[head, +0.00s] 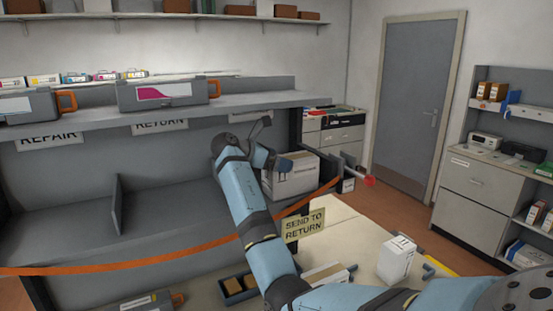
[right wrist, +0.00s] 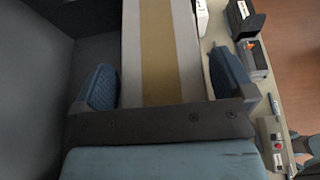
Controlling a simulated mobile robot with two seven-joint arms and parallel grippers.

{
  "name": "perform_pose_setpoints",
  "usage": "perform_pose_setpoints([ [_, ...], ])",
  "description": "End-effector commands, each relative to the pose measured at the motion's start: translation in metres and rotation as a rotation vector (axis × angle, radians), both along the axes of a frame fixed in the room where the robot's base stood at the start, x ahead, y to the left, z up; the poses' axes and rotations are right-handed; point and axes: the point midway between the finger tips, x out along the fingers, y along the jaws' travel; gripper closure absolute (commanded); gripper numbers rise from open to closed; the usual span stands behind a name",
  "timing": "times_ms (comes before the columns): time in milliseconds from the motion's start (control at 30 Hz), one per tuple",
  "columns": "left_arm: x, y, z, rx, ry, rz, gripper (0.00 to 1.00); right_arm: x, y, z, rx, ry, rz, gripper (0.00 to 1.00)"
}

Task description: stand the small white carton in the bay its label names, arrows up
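A white carton (head: 293,182) is at the right end of the grey shelf unit in the head view. My right gripper (head: 270,163) is at it. In the right wrist view the carton (right wrist: 160,50), with a tan tape strip, fills the gap between the blue fingers, one against each side. I cannot read its label or see its arrows. The bays under the signs REPAIR (head: 50,138) and RETURN (head: 160,126) look empty, with an upright divider (head: 117,205) between them. A yellowish sign (head: 303,226) reads SEND TO RETURN. My left gripper is out of view.
An orange band (head: 140,263) runs across the front of the bays. Printer cases (head: 165,93) sit on the upper shelf.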

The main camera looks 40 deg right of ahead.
Motion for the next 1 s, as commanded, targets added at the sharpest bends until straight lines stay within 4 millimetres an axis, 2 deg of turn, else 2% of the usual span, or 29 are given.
perform_pose_setpoints([
  [300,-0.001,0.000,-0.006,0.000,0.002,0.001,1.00,0.001,0.002,0.004,-0.001,-0.002,0.000,0.00],
  [733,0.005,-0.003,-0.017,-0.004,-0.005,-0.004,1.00,0.019,0.060,0.028,0.000,-0.001,0.001,0.00],
  [1000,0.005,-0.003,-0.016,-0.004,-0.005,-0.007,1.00,0.021,0.066,0.032,0.000,-0.001,0.000,0.00],
])
